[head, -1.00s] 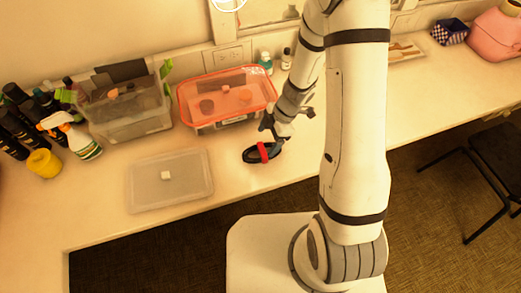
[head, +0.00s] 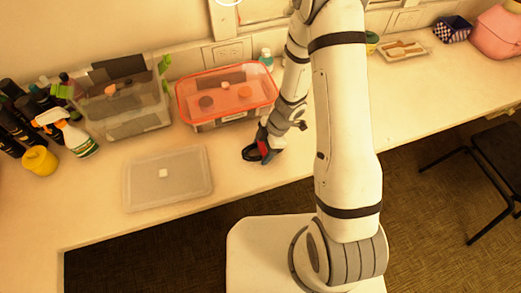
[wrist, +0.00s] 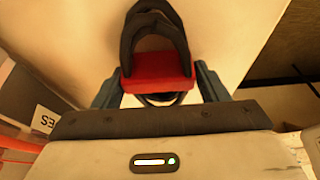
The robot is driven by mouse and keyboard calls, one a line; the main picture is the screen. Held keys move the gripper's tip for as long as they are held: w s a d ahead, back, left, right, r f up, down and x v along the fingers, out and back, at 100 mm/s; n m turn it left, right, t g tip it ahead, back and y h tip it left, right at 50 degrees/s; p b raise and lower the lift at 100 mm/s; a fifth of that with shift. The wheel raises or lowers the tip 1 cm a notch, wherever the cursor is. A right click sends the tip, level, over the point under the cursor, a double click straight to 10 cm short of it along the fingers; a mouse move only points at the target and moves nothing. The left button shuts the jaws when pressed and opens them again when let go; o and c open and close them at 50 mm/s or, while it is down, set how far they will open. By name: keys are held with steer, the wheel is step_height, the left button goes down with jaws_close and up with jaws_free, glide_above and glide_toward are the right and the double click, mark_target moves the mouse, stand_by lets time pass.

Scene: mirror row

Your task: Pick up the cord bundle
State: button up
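The cord bundle is a black looped cord with a red band round its middle. In the head view the cord bundle (head: 250,153) lies at the table's front part, right of the flat clear lid. My gripper (head: 268,147) is down at it and partly hides it. In the wrist view the red band of the cord bundle (wrist: 157,69) sits between the two blue-grey fingers of my gripper (wrist: 160,82), one on each side. The fingers are close to the band's ends. Whether they press on it is not clear.
A red-rimmed clear box (head: 226,97) stands just behind my gripper. A flat clear lid (head: 168,180) lies to the left. The table right of my arm has clear room.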

steer(key=c, duration=0.9)
